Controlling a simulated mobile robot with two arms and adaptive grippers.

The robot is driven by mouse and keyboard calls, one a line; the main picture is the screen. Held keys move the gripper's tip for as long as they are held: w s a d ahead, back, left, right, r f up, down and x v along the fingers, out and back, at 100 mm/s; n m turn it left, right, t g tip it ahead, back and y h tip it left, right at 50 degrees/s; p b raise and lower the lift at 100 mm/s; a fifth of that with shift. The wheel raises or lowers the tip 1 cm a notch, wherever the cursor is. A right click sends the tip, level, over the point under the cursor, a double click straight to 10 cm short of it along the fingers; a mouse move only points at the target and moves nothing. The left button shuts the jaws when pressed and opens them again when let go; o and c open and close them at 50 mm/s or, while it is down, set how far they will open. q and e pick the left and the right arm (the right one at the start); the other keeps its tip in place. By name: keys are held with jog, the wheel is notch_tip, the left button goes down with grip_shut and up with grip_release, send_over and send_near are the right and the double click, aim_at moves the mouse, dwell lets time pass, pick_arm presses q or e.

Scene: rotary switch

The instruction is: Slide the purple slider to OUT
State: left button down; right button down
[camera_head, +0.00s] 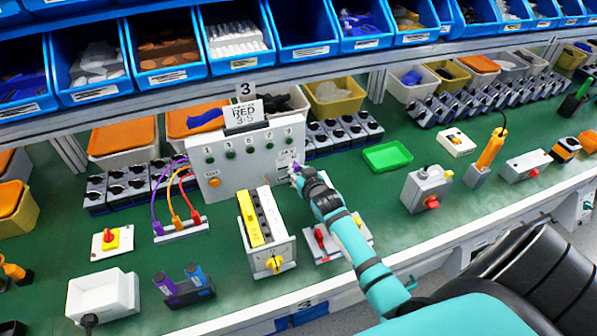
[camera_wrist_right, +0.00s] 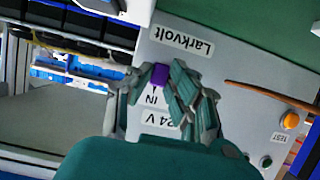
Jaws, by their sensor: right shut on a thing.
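The purple slider (camera_wrist_right: 160,75) is a small block on the light grey face of the panel (camera_head: 225,178), which stands upright on the green bench. In the right wrist view the label IN shows beside the slider, with "24 V" beyond it. No OUT label can be read. My right gripper (camera_head: 295,172) is at the panel's lower right part. In the right wrist view its fingers (camera_wrist_right: 157,88) are closed around the slider, one on each side. In the head view the gripper hides most of the slider. My left gripper is not in view.
On the panel are several dark green buttons (camera_head: 230,155) and an orange one (camera_head: 214,183). A box with a yellow knob (camera_head: 273,264) stands left of my right arm. A green tray (camera_head: 388,156) lies to the right. Blue bins (camera_head: 163,72) line the shelf above.

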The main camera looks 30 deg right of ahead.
jog(key=a, duration=0.2)
jog(key=w+a, duration=0.1)
jog(key=a, duration=0.1)
jog(key=shift+a, duration=0.2)
jog(key=c, duration=1.5)
grip_release()
jog(key=shift+o, duration=1.3)
jog(key=shift+a, duration=0.1)
jog(key=shift+s, duration=0.1)
jog(key=v, duration=1.2)
